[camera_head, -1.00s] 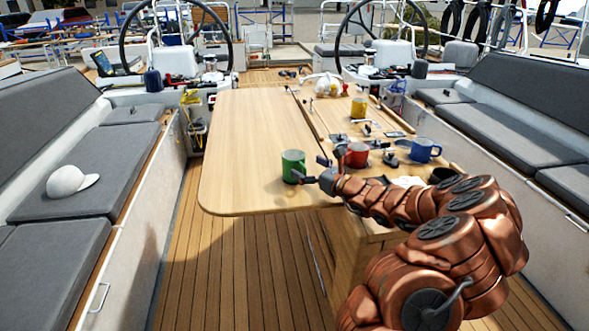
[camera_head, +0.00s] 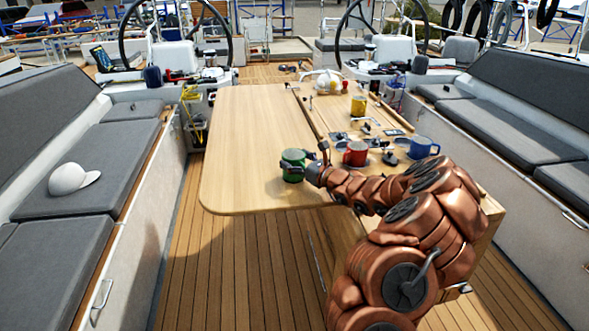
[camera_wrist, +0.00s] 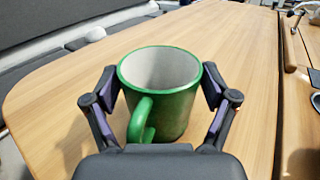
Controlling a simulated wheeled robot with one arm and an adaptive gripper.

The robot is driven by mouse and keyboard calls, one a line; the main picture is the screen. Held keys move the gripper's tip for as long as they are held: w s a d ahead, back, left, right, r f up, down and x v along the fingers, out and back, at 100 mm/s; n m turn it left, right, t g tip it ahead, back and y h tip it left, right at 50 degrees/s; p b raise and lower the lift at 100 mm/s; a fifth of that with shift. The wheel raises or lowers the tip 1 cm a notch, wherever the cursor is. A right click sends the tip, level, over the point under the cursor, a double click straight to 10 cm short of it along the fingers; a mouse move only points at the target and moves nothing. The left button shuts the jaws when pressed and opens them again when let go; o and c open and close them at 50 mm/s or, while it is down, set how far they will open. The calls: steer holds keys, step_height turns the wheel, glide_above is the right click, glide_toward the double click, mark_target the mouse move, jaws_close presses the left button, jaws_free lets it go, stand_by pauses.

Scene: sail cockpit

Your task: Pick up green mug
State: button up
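The green mug (camera_head: 293,160) stands upright near the front edge of the table in the head view. In the wrist view the green mug (camera_wrist: 165,95) is centred, with its white inside showing and its handle facing my gripper's palm. My gripper (camera_wrist: 160,88) has its two fingers on either side of the mug's body, left and right. The finger pads are very close to the wall or touching it; I cannot tell whether they press on it.
A red mug (camera_head: 355,154), a blue mug (camera_head: 423,148) and a yellow mug (camera_head: 358,107) stand on the table's right side among small hardware. The table's left part (camera_head: 250,130) is clear. Grey benches flank the table; a white cap (camera_head: 70,179) lies on the left one.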

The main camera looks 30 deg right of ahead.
steer(key=c, duration=0.8)
steer(key=shift+r+b, duration=0.65)
steer(key=shift+r, duration=0.85)
steer(key=shift+s+r, duration=0.25)
steer(key=s+b, duration=0.1)
steer(key=s, duration=0.4)
steer(key=s+r+b, duration=0.1)
steer(key=s, duration=0.4)
steer(key=s+a+b, duration=0.1)
steer(key=s, duration=0.4)
steer(key=shift+s+r+b, duration=0.25)
steer(key=shift+b, duration=0.15)
